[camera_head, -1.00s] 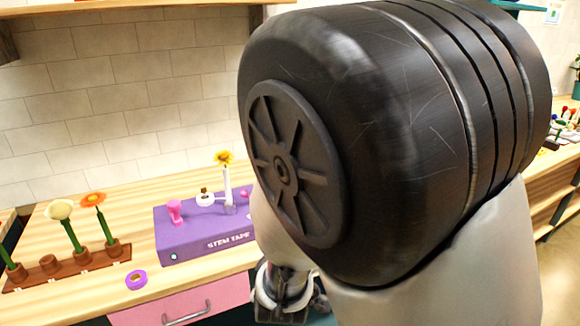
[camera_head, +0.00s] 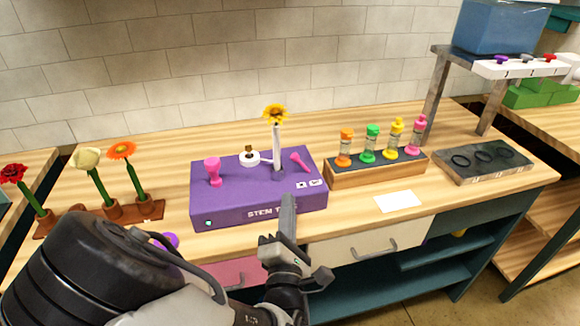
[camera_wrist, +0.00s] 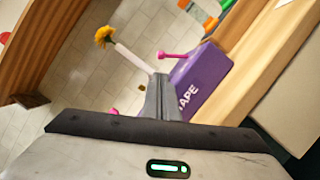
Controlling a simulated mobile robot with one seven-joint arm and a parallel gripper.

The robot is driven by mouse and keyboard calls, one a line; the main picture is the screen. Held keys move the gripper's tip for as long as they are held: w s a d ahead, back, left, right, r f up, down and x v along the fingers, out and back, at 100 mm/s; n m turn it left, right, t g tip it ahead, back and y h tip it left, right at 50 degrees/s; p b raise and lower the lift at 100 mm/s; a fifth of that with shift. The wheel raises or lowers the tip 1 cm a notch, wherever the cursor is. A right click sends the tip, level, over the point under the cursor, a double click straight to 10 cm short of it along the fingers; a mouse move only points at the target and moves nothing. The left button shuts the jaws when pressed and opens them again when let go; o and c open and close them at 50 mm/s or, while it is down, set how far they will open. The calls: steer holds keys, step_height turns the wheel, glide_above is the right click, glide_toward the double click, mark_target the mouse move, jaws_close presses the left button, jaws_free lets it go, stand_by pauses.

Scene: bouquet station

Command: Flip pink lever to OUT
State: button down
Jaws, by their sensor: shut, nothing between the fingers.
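The purple stem tape box (camera_head: 235,204) stands on the wooden table. A pink lever (camera_head: 299,161) tilts on the right part of its top, its knob up and left; two small white labels (camera_head: 308,184) lie in front of it, too small to read. A thicker pink knob (camera_head: 213,171) stands at the box's left. A yellow flower in a white tube (camera_head: 277,143) stands left of the lever. My gripper (camera_head: 288,200) is shut and empty in front of the box, below the lever. In the wrist view the lever (camera_wrist: 176,55) lies beyond the fingertips (camera_wrist: 159,80).
A wooden rack of colored bottles (camera_head: 375,172) stands right of the box, with a dark tray (camera_head: 485,165) farther right. Flowers in a brown holder (camera_head: 113,212) stand at left. A white card (camera_head: 397,201) lies on clear table in front of the rack.

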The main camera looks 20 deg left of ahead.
mark_target(293, 160)
steer(key=shift+s, duration=0.1)
steer(key=x, duration=1)
steer(key=shift+d+r+m+h+p, duration=0.3)
steer(key=shift+r+m+h+p, duration=0.25)
steer(key=shift+m, duration=0.35)
steer(key=shift+w+d+r+m+g+p, duration=0.25)
steer(key=shift+m+p, duration=0.1)
steer(key=shift+m, duration=0.25)
steer(key=shift+w+d+r+m+g+p, duration=0.15)
steer(key=shift+w+d+r+m+p, duration=0.15)
steer(key=shift+m, duration=0.3)
steer(key=m, duration=0.1)
steer(key=d+m+p, duration=0.1)
steer(key=shift+w+d+r+m+g, duration=0.15)
steer(key=shift+w+r+m+g, duration=0.25)
steer(key=shift+f, duration=0.1)
steer(key=shift+s, duration=0.1)
